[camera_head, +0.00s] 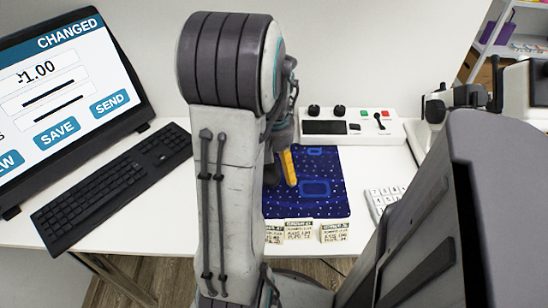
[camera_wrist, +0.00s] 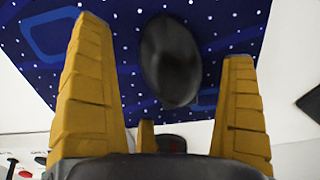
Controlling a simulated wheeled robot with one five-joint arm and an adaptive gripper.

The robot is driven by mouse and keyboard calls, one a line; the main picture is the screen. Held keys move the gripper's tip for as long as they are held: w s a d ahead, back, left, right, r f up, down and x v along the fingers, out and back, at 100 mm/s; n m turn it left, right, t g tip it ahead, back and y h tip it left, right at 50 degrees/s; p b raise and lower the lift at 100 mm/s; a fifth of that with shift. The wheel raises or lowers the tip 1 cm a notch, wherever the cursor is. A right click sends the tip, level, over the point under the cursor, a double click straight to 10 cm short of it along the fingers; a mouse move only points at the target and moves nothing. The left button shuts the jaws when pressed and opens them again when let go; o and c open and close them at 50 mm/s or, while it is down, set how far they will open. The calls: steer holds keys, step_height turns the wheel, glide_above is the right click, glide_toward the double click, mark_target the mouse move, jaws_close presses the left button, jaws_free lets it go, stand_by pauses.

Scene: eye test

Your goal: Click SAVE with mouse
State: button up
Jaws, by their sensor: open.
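The screen (camera_head: 72,100) at the left shows a blue SAVE button (camera_head: 57,133), with other buttons to its left and right. A small dark pointer seems to lie by the "1.00" field, well above SAVE. A dark oval mouse (camera_wrist: 170,62) lies on the starry blue mat (camera_head: 318,200) in the wrist view. My gripper (camera_wrist: 162,45) is open, its yellow fingers at the left and right of the mouse, with gaps showing. In the head view my arm hides most of the gripper and I cannot make out the mouse.
A black keyboard (camera_head: 115,187) lies in front of the screen. A white control box (camera_head: 350,127) with knobs stands behind the mat. Paper labels (camera_head: 298,231) sit at the mat's front edge, and a white keypad (camera_head: 383,201) is to its right.

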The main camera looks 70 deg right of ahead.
steer(key=shift+f, duration=0.3)
steer(key=c, duration=1.3)
